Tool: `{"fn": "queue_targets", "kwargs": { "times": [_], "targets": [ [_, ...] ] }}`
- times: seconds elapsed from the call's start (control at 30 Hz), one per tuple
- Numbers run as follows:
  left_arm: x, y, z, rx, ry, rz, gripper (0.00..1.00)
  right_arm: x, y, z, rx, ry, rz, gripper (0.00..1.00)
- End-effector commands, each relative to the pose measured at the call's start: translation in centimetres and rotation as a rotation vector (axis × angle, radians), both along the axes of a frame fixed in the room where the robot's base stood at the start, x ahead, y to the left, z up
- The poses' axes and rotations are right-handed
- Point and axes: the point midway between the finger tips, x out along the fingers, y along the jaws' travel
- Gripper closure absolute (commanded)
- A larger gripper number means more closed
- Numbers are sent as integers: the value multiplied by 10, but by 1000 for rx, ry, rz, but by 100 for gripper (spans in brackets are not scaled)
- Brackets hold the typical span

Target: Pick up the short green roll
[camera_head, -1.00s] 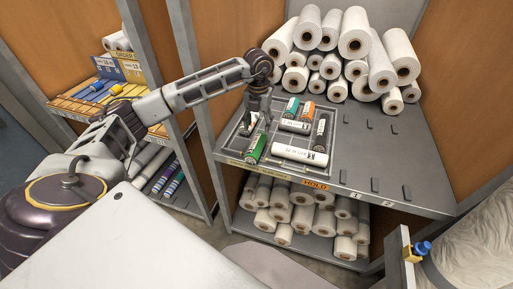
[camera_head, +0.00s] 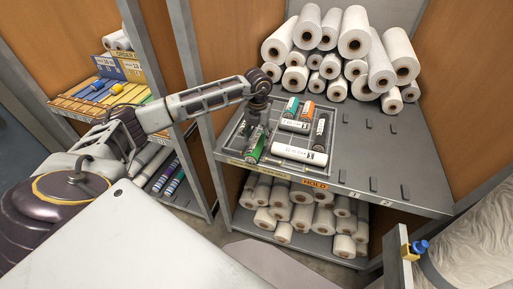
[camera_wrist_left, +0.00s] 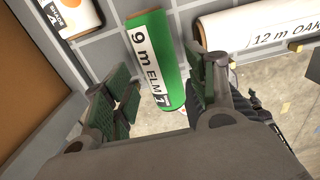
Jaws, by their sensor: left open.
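A green roll (camera_head: 254,150) lies at the front left of the grey tray on the shelf. In the left wrist view the green roll (camera_wrist_left: 157,62) shows a white label reading "9 m ELM". My left gripper (camera_head: 260,124) is above it, pointing down. In the left wrist view my left gripper (camera_wrist_left: 160,98) is open, with one finger on each side of the roll's near end; I cannot tell whether they touch it. My right gripper is not in view.
A white roll (camera_head: 298,153) labelled "12 m OAK" (camera_wrist_left: 262,30) lies right of the green one. An orange roll (camera_head: 306,111) and a dark roll (camera_head: 320,133) are in the tray. White rolls (camera_head: 355,42) are piled behind. The shelf (camera_head: 385,150) is clear at right.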

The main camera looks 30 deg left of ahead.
Motion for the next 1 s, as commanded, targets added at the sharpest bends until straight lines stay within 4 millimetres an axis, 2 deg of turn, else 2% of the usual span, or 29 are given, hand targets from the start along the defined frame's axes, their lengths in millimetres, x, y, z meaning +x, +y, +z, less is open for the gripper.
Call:
{"fn": "queue_targets", "kwargs": {
  "times": [0.5,1.0],
  "targets": [
    [-5,1,-44,0,1,0,43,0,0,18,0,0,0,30],
    [-5,1,-48,0,0,0,43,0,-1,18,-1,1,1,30]
  ]
}}
